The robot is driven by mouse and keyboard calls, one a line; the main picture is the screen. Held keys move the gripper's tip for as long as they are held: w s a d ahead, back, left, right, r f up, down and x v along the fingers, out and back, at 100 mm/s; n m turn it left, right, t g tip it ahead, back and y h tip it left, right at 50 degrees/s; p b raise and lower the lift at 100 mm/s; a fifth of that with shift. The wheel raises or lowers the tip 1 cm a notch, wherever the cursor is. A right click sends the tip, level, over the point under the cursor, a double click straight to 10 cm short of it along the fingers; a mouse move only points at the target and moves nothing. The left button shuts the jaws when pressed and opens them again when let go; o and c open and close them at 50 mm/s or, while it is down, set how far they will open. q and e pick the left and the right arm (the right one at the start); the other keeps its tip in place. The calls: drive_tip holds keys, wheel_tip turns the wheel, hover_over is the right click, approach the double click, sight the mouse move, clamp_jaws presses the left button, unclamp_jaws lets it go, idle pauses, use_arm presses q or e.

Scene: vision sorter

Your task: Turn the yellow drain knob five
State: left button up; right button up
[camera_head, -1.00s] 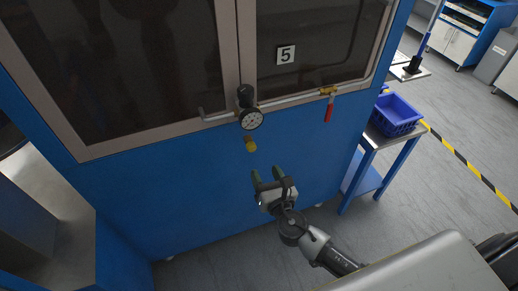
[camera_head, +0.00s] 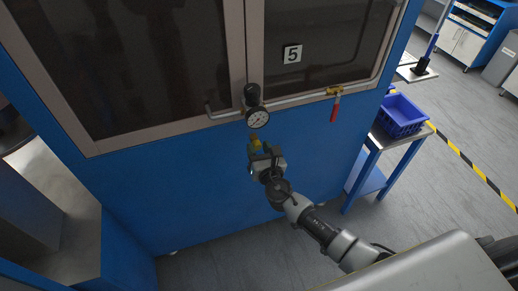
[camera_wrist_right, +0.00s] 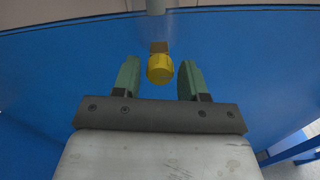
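The yellow drain knob (camera_wrist_right: 160,69) hangs below the pressure gauge (camera_head: 257,118) on the blue cabinet front. In the head view only part of the knob (camera_head: 255,141) shows above my right gripper. My right gripper (camera_wrist_right: 160,78) is open, with one green finger on each side of the knob and a visible gap on both sides. The knob looks to be between or just beyond the fingertips; the exact depth is hard to tell. A label with the number 5 (camera_head: 292,54) is on the window above. My left gripper is not in view.
A blue bin (camera_head: 401,116) stands on a side table at the right. The blue panel below the knob is clear.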

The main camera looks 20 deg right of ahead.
drive_tip(key=c, duration=0.6)
drive_tip(key=shift+c, duration=0.2)
drive_tip(key=shift+f+m+b, duration=0.15)
drive_tip(key=shift+m+b, duration=0.85)
drive_tip(key=shift+m, duration=0.3)
drive_tip(key=m+b, duration=0.2)
drive_tip(key=m, duration=0.1)
drive_tip(key=shift+m, duration=0.3)
drive_tip(key=m+b, duration=0.2)
drive_tip(key=m, duration=0.7)
drive_tip(key=shift+d+m+b, duration=0.1)
drive_tip(key=shift+m+b, duration=0.2)
drive_tip(key=shift+b, duration=0.1)
drive_tip(key=o, duration=0.9)
